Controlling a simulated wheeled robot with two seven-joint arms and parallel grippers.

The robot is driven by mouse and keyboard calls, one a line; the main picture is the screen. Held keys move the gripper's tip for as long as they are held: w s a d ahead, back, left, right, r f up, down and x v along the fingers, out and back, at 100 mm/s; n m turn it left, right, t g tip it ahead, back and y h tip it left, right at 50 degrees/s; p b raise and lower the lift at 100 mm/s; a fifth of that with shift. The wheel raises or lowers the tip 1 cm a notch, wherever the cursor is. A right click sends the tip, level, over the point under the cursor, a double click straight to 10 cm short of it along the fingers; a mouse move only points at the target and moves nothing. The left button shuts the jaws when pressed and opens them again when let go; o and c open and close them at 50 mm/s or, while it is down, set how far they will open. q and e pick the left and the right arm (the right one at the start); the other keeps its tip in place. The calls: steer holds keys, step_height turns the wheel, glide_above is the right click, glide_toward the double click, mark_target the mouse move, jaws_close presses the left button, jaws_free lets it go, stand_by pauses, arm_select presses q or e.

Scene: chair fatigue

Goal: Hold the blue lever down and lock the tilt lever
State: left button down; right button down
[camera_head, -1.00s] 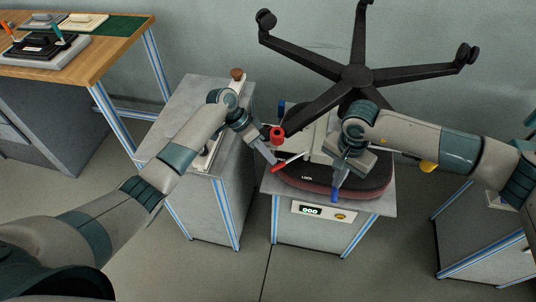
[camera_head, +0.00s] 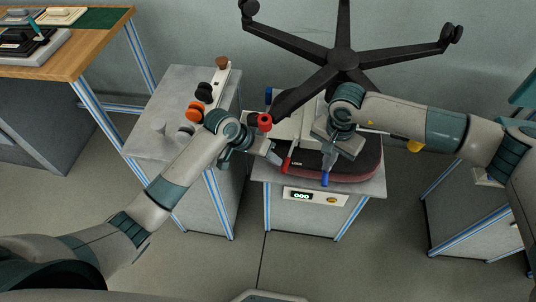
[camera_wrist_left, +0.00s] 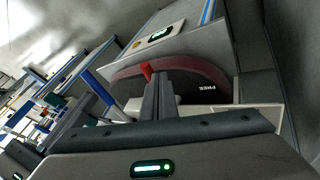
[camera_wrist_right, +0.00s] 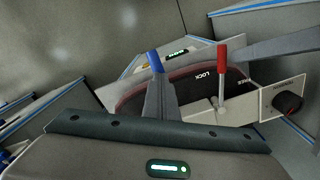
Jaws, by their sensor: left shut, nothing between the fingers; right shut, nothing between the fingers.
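The tilt lever with its red grip (camera_head: 287,164) stands between the LOCK and FREE labels in the right wrist view (camera_wrist_right: 222,62). My left gripper (camera_head: 276,158) is shut and empty, its tip beside the red grip; whether it touches is unclear. The red grip shows just past its fingertips in the left wrist view (camera_wrist_left: 147,72). The blue lever (camera_head: 325,178) points toward the front of the bench. My right gripper (camera_head: 328,166) is shut and empty, its fingertips at the blue lever (camera_wrist_right: 154,60), partly covering it.
The upturned chair seat (camera_head: 355,165) lies on a grey bench, its star base (camera_head: 343,60) rising behind. A display box (camera_head: 315,197) is on the bench front. A side cabinet (camera_head: 165,110) with knobs stands left.

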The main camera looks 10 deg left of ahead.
arm_select(q)
steer(key=shift+s+d, duration=0.15)
steer(key=shift+d, duration=0.1)
arm_select(e)
steer(key=shift+f, duration=0.2)
arm_select(q)
steer(key=v, duration=1)
steer(key=shift+s, duration=0.25)
